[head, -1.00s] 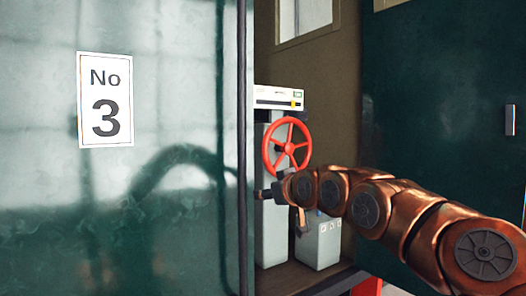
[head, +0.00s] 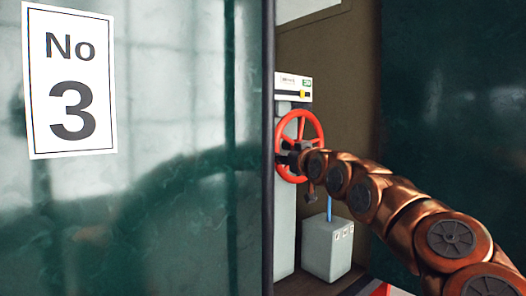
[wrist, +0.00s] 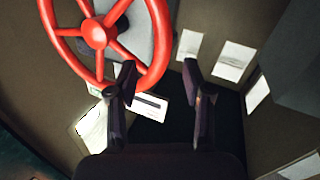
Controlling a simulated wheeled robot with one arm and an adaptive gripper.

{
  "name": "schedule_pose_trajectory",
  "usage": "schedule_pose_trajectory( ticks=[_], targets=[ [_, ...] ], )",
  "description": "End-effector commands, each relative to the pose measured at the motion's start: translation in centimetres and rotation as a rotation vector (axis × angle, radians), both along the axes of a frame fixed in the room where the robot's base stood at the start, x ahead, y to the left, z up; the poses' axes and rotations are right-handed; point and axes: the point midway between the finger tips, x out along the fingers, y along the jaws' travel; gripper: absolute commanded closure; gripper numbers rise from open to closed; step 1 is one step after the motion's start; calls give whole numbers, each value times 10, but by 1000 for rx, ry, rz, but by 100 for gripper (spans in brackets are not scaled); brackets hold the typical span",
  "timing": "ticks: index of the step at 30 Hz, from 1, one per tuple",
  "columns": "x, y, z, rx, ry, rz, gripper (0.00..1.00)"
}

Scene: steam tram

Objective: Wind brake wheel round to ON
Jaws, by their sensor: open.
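The red brake wheel (head: 300,112) stands on a pale grey column (head: 285,225) in the opening. Above it, a white indicator panel (head: 292,82) has a green label at the right and a yellow marker (head: 302,94) near the right end of a dark slot; its lettering is too small to read. My gripper (head: 285,157) overlaps the wheel's lower left in the head view. In the wrist view my gripper (wrist: 160,76) is open and empty. The wheel's hub (wrist: 98,33) is at upper left, and the left finger overlaps the rim's lower right; I cannot tell whether they touch.
A dark green side panel with a "No 3" sign (head: 70,80) fills the left, its edge close to my gripper. A pale grey box (head: 328,245) with a blue upright piece stands below the wheel. A dark green wall (head: 460,100) is at right.

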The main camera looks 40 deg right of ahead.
Motion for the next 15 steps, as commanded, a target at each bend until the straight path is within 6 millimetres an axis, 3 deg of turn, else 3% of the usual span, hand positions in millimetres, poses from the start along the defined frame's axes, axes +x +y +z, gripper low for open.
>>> schedule_pose_trajectory(
  ticks=[5, 15],
  targets=[
    [9, -4, 3, 0, -2, -1, 50],
    [52, -21, 3, 1, -1, 0, 50]
  ],
)
